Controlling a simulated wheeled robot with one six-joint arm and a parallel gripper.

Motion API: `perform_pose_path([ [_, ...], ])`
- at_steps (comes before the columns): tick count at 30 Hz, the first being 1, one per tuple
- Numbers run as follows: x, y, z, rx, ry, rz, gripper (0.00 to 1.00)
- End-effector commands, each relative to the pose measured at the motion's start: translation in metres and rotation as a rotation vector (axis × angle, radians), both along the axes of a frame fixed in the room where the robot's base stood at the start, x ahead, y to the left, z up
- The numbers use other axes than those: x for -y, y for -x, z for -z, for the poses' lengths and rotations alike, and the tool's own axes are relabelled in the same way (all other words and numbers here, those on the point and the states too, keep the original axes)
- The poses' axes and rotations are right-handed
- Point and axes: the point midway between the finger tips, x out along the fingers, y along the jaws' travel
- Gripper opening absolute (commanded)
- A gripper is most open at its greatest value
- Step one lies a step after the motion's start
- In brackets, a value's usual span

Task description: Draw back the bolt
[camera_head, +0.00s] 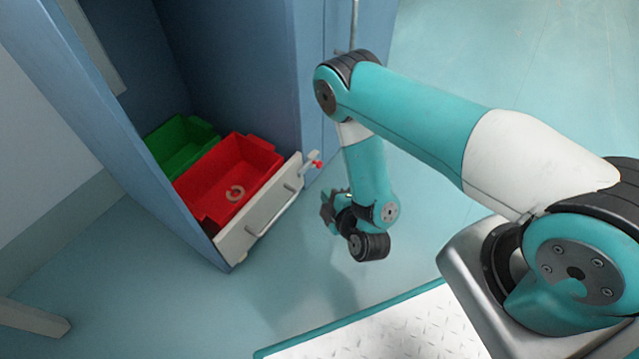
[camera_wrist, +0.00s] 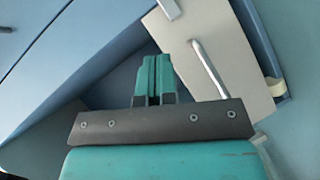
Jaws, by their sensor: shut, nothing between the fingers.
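The bolt with a red knob (camera_head: 318,164) sits at the upper right end of the white front panel (camera_head: 238,238), beside the blue cabinet's edge. The panel carries a bar handle (camera_head: 270,220). My gripper (camera_head: 328,208) is shut and empty, to the right of the panel and apart from it, lower in the picture than the knob. In the wrist view my teal fingers (camera_wrist: 154,75) are together, with the white panel (camera_wrist: 232,60) and its handle (camera_wrist: 208,68) beyond them. I cannot make out the red knob in the wrist view.
The floor (camera_head: 290,300) in front is clear.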

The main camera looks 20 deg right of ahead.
Motion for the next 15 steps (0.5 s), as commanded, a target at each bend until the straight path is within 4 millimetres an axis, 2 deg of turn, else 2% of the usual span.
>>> perform_pose_path([
  [11, 0.002, 0.001, 0.003, 0.006, 0.009, 0.003, 0.0],
  [15, 0.001, -0.009, 0.008, 0.01, 0.008, 0.005, 0.0],
])
